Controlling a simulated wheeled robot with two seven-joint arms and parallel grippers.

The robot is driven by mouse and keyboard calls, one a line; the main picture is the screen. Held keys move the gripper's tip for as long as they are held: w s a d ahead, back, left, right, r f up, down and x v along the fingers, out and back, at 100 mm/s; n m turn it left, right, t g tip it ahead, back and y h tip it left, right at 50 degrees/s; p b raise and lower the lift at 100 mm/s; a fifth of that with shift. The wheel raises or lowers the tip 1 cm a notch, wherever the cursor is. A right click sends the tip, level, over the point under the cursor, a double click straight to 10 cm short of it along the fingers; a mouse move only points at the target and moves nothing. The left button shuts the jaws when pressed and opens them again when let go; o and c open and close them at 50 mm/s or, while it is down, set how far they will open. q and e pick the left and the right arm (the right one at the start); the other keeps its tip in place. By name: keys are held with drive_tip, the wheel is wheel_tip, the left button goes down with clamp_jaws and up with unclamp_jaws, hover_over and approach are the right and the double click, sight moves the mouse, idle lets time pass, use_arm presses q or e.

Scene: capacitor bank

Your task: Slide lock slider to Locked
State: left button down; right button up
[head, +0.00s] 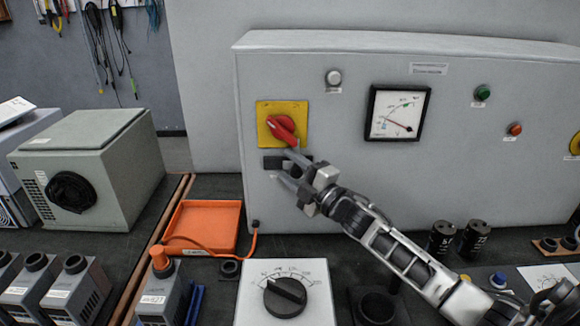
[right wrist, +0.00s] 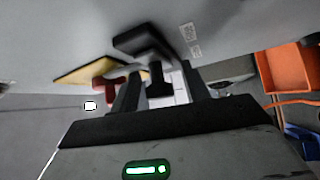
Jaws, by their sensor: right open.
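The black lock slider (head: 271,162) sits on the grey cabinet front, just below a yellow plate (head: 263,112) with a red rotary handle (head: 282,127). My right gripper (head: 284,166) is open at the slider, its fingers covering part of it in the head view. In the right wrist view, the slider's black knob (right wrist: 157,80) shows between the two spread fingers (right wrist: 160,88), beneath its black bar (right wrist: 143,38). Whether a finger touches the knob I cannot tell. The red handle (right wrist: 108,88) lies beside the left finger there. My left gripper is not in view.
The grey cabinet (head: 340,190) carries a meter (head: 397,112) and lamps to the right. Below are an orange tray (head: 204,226) with a cable and a dial box (head: 286,296). Dark capacitors (head: 442,238) stand on the bench at right.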

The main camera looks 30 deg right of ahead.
drive_tip(key=shift+w+r, duration=0.1)
drive_tip(key=shift+w, duration=0.2)
clamp_jaws()
drive_tip(key=shift+w+a+r, duration=0.1)
drive_tip(key=shift+w+a, duration=0.35)
drive_tip(key=shift+a, duration=0.25)
drive_tip(key=shift+w+a, duration=0.4)
drive_tip(key=shift+a, duration=0.3)
drive_tip(key=shift+r, duration=0.1)
